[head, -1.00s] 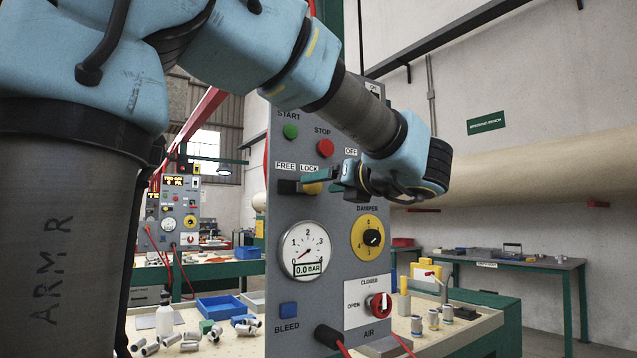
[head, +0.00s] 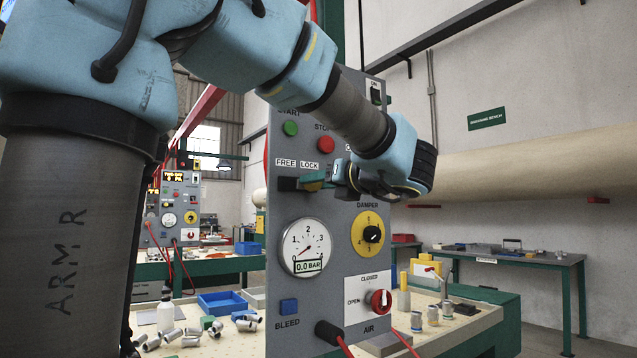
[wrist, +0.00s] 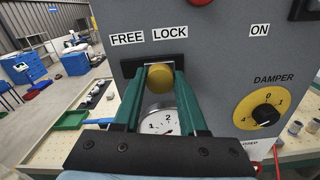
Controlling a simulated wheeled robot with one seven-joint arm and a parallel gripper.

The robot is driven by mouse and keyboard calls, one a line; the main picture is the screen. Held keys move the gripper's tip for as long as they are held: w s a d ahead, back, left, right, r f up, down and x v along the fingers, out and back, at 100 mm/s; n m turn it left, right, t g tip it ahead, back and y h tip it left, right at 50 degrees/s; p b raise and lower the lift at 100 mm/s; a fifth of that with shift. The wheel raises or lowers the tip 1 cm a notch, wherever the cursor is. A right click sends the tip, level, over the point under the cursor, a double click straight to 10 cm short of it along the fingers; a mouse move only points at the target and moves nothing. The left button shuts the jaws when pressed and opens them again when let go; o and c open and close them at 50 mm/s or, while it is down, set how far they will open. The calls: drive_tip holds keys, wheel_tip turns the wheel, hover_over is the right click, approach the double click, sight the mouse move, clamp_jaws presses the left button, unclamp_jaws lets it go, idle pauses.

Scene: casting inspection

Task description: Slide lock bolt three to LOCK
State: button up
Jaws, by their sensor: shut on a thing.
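The lock bolt's yellow round knob (wrist: 159,80) shows in the wrist view, in a dark horizontal slot (wrist: 128,68) on the grey panel. FREE is printed above the slot's left part and LOCK above its right part. The knob stands below the LOCK label, right of the slot's middle. My gripper (wrist: 159,78) has its two green fingers on either side of the knob and is shut on it. In the head view my gripper (head: 315,182) reaches the slot from the right, and its fingers mostly hide the knob. No bolt number is readable.
A pressure gauge (head: 305,247) and a yellow DAMPER dial (head: 370,234) sit below the slot. A red stop button (head: 326,144) is above it. A red AIR knob (head: 380,300) is lower right. A blue tray (head: 222,303) and metal parts lie on the bench at left.

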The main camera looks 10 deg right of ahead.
clamp_jaws()
idle(0.8)
